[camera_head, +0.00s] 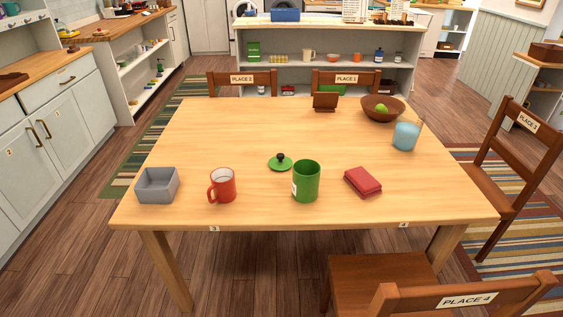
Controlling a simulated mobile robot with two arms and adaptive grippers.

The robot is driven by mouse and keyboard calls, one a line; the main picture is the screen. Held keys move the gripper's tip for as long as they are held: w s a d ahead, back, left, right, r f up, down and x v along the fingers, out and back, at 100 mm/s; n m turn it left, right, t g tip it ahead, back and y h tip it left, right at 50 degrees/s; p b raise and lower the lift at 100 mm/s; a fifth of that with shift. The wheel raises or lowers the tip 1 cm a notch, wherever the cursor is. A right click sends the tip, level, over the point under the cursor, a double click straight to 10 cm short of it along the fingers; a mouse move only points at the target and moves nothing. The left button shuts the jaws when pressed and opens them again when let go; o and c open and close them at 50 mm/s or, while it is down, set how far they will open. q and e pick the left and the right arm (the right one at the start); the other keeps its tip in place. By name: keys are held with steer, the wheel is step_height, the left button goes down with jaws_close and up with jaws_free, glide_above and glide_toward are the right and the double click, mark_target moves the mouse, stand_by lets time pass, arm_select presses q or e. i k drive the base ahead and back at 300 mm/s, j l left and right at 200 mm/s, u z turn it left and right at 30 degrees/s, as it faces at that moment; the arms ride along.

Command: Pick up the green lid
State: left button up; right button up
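The green lid (280,164) lies on the wooden table (225,130), with a dark knob on top. A green canister (306,181) stands upright just in front of it and to its right, with its open top showing. The lid is apart from the red mug (222,185), which stands to its front left. Neither of my grippers is in view.
A grey box (157,185) stands at the table's left, a red folded item (362,181) right of the canister. A blue cup (406,135), brown bowl (382,108) with green fruit and brown stand (325,101) are farther back. Chairs (345,272) surround the table.

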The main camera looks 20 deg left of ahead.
mark_target(280, 162)
steer(key=j+z, duration=0.35)
steer(key=j, duration=0.15)
steer(key=j+z, duration=0.75)
steer(key=j, duration=0.25)
